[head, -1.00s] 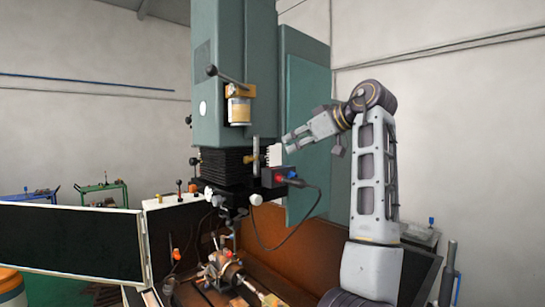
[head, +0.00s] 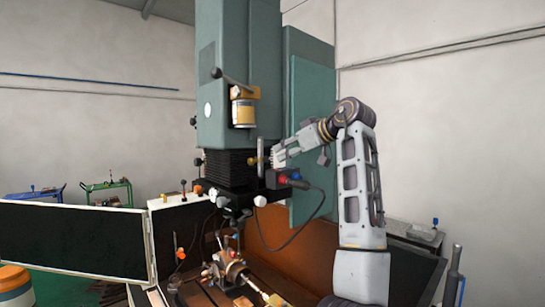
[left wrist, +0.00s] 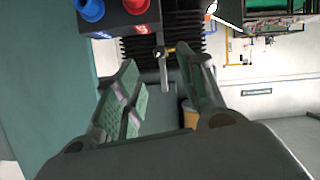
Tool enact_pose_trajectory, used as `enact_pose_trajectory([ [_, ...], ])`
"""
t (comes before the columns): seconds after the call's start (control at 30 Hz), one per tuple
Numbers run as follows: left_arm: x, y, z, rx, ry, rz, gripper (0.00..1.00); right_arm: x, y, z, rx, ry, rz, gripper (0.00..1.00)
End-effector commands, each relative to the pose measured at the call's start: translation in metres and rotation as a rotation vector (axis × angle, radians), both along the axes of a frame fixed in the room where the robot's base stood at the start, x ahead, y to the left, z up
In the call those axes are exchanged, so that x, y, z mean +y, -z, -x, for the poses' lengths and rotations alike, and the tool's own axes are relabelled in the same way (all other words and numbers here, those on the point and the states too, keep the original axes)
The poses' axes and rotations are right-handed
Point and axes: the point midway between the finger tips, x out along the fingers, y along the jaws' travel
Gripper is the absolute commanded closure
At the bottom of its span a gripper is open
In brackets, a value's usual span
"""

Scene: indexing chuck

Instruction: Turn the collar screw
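My left gripper (head: 277,157) is beside the milling machine's black bellows in the head view, at the grey bar and brass knob. In the left wrist view the gripper (left wrist: 158,62) is open, its two fingers spread. The grey bar (left wrist: 163,68) and small brass knob (left wrist: 171,49) show in the gap between the fingers; contact cannot be told. The knob also shows in the head view (head: 253,161). The indexing chuck (head: 230,267) sits low on the machine table. I cannot tell which small part is the collar screw. My right gripper is not in view.
A control box (head: 287,179) with red and blue buttons is just below the left gripper; its cable hangs down. The green machine column (head: 224,75) rises behind. A dark panel (head: 75,240) stands at the left. The orange-brown splash guard (head: 320,245) is below the arm.

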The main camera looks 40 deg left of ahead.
Motion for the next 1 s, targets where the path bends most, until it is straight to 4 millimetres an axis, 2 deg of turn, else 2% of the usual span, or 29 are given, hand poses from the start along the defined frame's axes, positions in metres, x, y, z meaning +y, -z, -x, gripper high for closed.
enact_pose_trajectory([
  [0.5, 0.061, 0.024, -0.007, 0.000, -0.001, 0.001, 0.60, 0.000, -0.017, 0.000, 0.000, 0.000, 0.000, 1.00],
  [0.7, 0.072, 0.029, -0.008, 0.000, 0.000, 0.000, 0.60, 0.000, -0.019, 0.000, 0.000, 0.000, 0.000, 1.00],
  [1.0, 0.074, 0.030, -0.009, 0.000, 0.001, 0.000, 0.60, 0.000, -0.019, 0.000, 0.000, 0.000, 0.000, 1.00],
])
